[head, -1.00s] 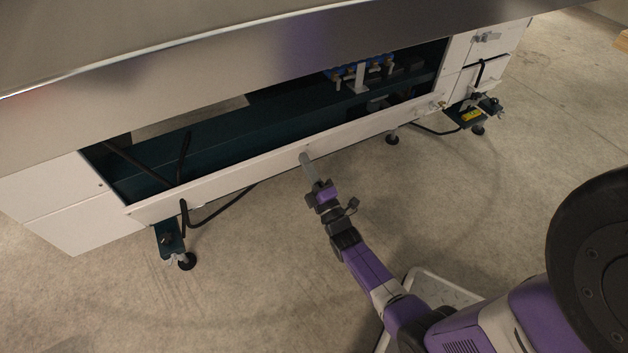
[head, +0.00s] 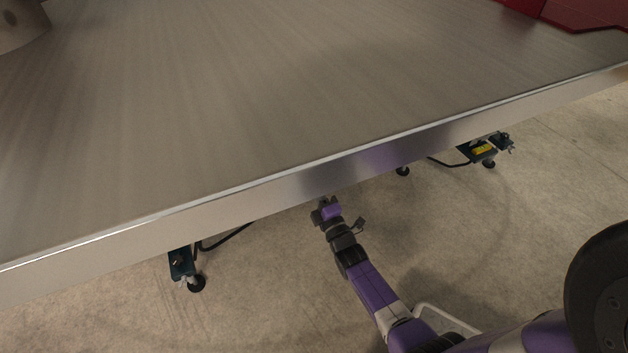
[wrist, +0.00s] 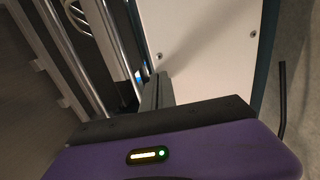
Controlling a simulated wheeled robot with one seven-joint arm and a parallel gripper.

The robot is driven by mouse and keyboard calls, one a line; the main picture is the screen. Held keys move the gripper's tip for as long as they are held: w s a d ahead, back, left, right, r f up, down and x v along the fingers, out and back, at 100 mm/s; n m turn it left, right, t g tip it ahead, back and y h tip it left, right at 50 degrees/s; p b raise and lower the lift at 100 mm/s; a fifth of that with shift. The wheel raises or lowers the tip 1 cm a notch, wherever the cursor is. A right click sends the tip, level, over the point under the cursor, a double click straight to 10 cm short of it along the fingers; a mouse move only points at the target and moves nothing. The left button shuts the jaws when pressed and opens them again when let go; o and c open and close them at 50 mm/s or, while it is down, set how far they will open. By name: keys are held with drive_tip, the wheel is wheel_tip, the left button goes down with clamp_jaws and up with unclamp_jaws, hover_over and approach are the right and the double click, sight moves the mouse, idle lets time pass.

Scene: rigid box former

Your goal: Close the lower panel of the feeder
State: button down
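The feeder's metal top (head: 260,110) fills most of the head view, and its front edge hides the lower panel there. In the wrist view a white panel with screws (wrist: 195,50) stands just beyond my fingers; I take it to be the lower panel. My gripper (wrist: 158,92) points toward this panel, near its edge. Its grey fingers lie together with no visible gap and nothing seen between them. I cannot tell whether the tips touch the panel. In the head view my wrist (head: 328,213) is at the table's front edge, with the fingers hidden under it.
Feeder feet show below the edge at the left (head: 195,283) and right (head: 488,163), with black cables nearby. A red part (head: 580,12) sits at the top right. Metal bars (wrist: 95,45) are at the left in the wrist view. The floor in front is clear.

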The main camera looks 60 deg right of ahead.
drive_tip(key=shift+g+y, duration=0.5)
drive_tip(key=shift+g, duration=0.1)
drive_tip(key=w+p, duration=0.1)
drive_tip(key=w+d+r, duration=0.1)
drive_tip(key=w+r+p, duration=0.1)
drive_tip(key=shift+d+p, duration=0.3)
drive_tip(key=shift+d, duration=0.05)
drive_tip(key=shift+w+d+f+g+y+p, duration=0.15)
drive_tip(key=shift+w+d+g+y+p, duration=0.2)
drive_tip(key=shift+w+g+p, duration=0.35)
drive_tip(key=shift+s, duration=0.15)
